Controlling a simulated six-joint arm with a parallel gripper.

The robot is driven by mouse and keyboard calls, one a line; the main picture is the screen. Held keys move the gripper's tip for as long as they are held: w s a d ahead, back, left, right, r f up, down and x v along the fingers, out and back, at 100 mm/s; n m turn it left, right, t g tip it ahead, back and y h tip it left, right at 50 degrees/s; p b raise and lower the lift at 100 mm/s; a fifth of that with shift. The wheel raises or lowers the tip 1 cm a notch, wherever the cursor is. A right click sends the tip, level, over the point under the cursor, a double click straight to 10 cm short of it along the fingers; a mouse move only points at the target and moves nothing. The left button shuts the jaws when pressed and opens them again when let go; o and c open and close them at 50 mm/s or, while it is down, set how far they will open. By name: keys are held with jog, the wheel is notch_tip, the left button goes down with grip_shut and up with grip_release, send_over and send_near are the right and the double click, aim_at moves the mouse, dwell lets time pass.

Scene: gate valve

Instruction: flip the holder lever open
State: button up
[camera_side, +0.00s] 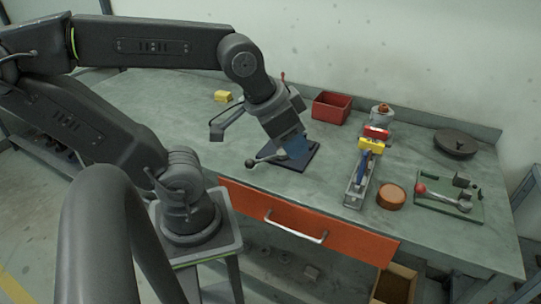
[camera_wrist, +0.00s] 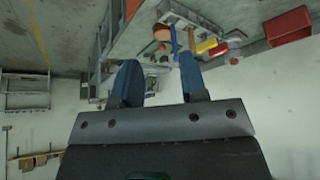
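Two levers show in the side view, and I cannot tell for sure which is the holder lever. One is a metal lever with a black ball knob (camera_side: 250,163), which sticks out low to the left from a dark base plate (camera_side: 299,163). The other is a metal lever with a red ball knob (camera_side: 421,188), lying low across a green plate (camera_side: 470,212) at the right. My gripper (camera_side: 296,148) is over the dark plate, hiding part of what stands there. In the wrist view its two blue fingers (camera_wrist: 160,80) are apart with nothing clearly held between them.
A grey channel fixture (camera_side: 355,192) holds a blue tool, with yellow and red blocks (camera_side: 372,143) behind it. An orange round piece (camera_side: 391,197), a red bin (camera_side: 331,107), a dark disc (camera_side: 456,143) and a yellow block (camera_side: 222,96) also stand on the bench. The bench's left side is mostly clear.

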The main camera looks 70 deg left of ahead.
jog(key=shift+f+g, duration=0.3)
jog(key=shift+c, duration=1.4)
jog(key=f+m+g+y, duration=0.1)
jog(key=f+g, duration=0.1)
jog(key=w+a+f+m+g+y, duration=0.1)
jog(key=f+m+g, duration=0.1)
jog(key=f+g, duration=0.1)
jog(key=a+f+m+g+y, duration=0.1)
jog(key=f+m+g+y, duration=0.1)
jog(key=f, duration=0.1)
jog(key=shift+w+g, duration=0.25)
jog(key=shift+g, duration=0.05)
grip_shut()
notch_tip(320, 180, down, 9)
jog(key=w+a+m+g+y, duration=0.2)
jog(key=m+g+y, duration=0.1)
jog(key=m+y, duration=0.5)
jog(key=shift+w+r+g+y, duration=0.2)
jog(key=shift+w+g+y, duration=0.2)
jog(key=shift+y, duration=0.8)
